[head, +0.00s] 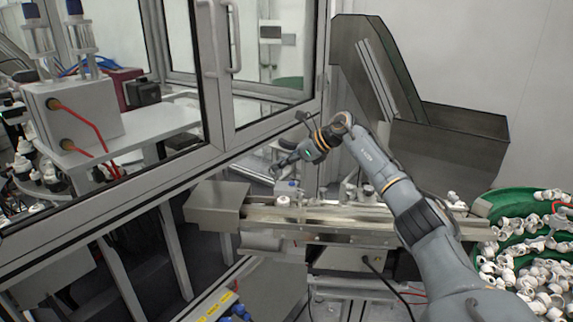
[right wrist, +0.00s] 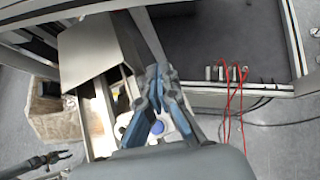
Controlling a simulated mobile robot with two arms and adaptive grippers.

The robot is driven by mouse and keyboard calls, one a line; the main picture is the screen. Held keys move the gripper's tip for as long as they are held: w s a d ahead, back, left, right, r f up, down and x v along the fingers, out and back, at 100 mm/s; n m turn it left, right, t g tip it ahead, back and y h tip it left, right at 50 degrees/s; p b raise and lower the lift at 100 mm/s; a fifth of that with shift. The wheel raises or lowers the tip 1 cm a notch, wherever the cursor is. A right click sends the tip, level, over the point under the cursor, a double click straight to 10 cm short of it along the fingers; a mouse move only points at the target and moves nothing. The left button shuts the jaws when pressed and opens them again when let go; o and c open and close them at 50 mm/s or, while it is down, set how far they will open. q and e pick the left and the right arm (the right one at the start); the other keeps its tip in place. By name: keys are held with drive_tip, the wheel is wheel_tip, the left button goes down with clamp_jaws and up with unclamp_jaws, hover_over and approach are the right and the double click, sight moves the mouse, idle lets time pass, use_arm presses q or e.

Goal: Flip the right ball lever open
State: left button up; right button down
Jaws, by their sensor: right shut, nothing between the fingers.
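My right gripper (head: 279,170) is above the left part of the metal rail (head: 330,214), its fingers pointing down and left. In the right wrist view its two blue-grey fingers (right wrist: 156,78) are together with nothing between them. A small blue round part (right wrist: 157,127) shows just beside the fingers on a pale block; I cannot tell if it is the ball lever. A white ring-like cap (head: 283,200) sits on the rail under the gripper. Small metal fittings (head: 350,191) stand along the rail to the right. A small dark gripper (right wrist: 55,159), seemingly my left one, shows at lower left in the right wrist view.
A metal box cover (head: 215,203) closes the rail's left end. A framed glass enclosure (head: 265,130) stands behind and left. A metal hopper (head: 450,130) is at the back right. A green bin (head: 490,205) full of white caps is at the right. Red cables (right wrist: 228,100) hang nearby.

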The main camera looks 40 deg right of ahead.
use_arm(q)
drive_tip(key=shift+a, duration=0.35)
use_arm(e)
drive_tip(key=shift+w+a+f, duration=0.1)
drive_tip(key=shift+w+a, duration=1.1)
drive_tip(key=shift+w, duration=0.05)
drive_tip(key=shift+w+a, duration=0.1)
use_arm(q)
drive_tip(key=shift+s, duration=0.1)
use_arm(e)
drive_tip(key=v, duration=1.2)
drive_tip(key=shift+f, duration=0.15)
